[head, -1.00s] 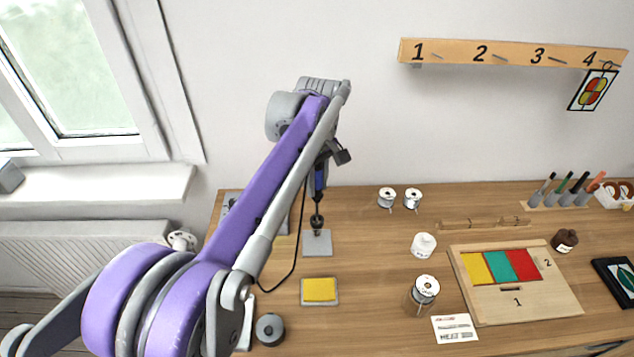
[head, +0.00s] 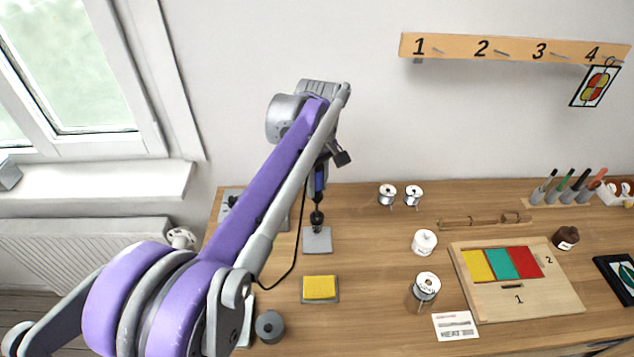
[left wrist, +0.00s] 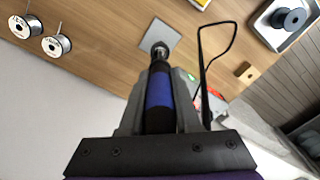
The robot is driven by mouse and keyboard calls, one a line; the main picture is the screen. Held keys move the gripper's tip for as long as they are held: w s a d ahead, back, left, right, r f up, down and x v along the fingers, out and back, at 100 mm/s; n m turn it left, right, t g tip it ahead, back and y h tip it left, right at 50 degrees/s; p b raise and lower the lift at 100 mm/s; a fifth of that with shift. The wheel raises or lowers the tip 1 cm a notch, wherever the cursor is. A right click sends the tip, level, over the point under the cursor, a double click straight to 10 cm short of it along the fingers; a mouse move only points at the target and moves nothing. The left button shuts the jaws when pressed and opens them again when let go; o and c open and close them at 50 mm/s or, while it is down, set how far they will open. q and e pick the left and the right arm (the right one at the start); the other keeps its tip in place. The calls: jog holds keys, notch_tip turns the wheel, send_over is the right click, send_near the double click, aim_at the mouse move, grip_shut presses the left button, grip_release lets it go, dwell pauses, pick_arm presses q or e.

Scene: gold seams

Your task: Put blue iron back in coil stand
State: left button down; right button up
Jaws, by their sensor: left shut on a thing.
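The blue iron (head: 320,184) hangs upright, tip down, with its cord trailing down to the left. My left gripper (head: 321,168) is shut on its handle; the blue grip also shows between the fingers in the left wrist view (left wrist: 159,90). The coil stand (head: 317,241) has a grey square base on the table with a dark coil holder above it, directly under the iron. In the left wrist view its base (left wrist: 161,32) lies beyond the iron's lower end. The iron's tip is hidden at the coil, so I cannot tell how deep it sits. My right gripper is out of view.
A yellow sponge (head: 320,288) in a tray lies in front of the stand. A dark spool (head: 270,326) is at the front left. Two solder spools (head: 388,195) stand to the right at the back. The table between them is clear. A wall stands behind.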

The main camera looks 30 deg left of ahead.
pick_arm(q)
jog(key=shift+f+b, duration=1.6)
jog(key=shift+f, duration=2.15)
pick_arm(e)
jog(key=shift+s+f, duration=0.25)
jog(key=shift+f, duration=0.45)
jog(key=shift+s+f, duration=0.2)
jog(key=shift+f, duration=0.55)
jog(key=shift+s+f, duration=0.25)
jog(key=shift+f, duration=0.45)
pick_arm(q)
jog(key=shift+c, duration=0.3)
grip_release()
jog(key=shift+r, duration=0.1)
jog(key=shift+r+p, duration=2)
jog(key=shift+r, duration=1.45)
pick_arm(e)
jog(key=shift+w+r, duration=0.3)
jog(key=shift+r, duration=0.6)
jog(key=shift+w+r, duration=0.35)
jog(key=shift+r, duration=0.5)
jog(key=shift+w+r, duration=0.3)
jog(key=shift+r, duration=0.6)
